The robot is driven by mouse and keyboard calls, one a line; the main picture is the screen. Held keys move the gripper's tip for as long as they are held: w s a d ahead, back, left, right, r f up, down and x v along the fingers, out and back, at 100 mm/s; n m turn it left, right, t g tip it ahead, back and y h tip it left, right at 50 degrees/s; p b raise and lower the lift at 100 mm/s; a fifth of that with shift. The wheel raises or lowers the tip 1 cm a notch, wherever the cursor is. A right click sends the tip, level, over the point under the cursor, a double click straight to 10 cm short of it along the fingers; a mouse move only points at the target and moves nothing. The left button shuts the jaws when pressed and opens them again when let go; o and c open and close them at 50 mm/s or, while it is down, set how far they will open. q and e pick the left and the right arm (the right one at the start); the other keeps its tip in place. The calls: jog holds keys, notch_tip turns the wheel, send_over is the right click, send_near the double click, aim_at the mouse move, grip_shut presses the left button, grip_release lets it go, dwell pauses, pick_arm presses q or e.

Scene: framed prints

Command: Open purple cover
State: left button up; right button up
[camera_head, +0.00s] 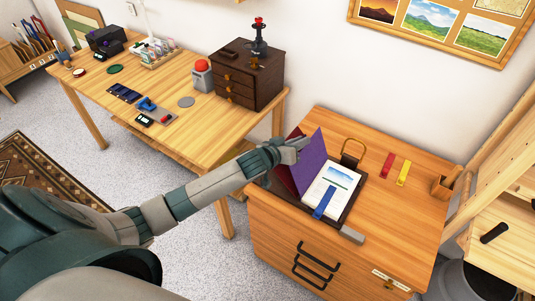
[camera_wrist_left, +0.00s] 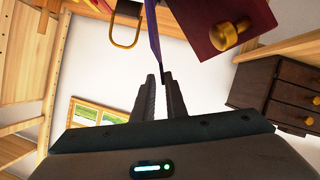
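The purple cover (camera_head: 314,160) stands raised and tilted at the left of an open binder on the wooden drawer cabinet. A dark red cover (camera_head: 295,174) lies behind it, to its left. It shows in the wrist view with a gold knob (camera_wrist_left: 224,32). White pages with a picture (camera_head: 329,190) are exposed, with a blue strip (camera_head: 325,202) at the front. My left gripper (camera_head: 301,146) is at the purple cover's upper edge. In the wrist view my left gripper (camera_wrist_left: 159,80) has a narrow gap between its fingers. The purple cover's thin edge (camera_wrist_left: 153,35) reaches the right fingertip. My right gripper is out of view.
The cabinet top (camera_head: 385,215) holds a brass-coloured padlock-like loop (camera_head: 352,153), red (camera_head: 387,164) and yellow (camera_head: 403,173) strips and a wooden cup (camera_head: 441,187). A desk with a dark drawer box (camera_head: 245,78) stands left. Shelving is at the right.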

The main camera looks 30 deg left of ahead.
pick_arm(q)
jog(key=p+v, duration=0.7)
jog(key=v, duration=1)
jog(key=shift+r, duration=0.15)
dwell(1.3)
jog(key=shift+s, duration=0.15)
dwell(0.5)
jog(key=b+v, duration=0.5)
jog(key=v, duration=1.2)
jog(key=shift+s+r, duration=0.1)
dwell(0.3)
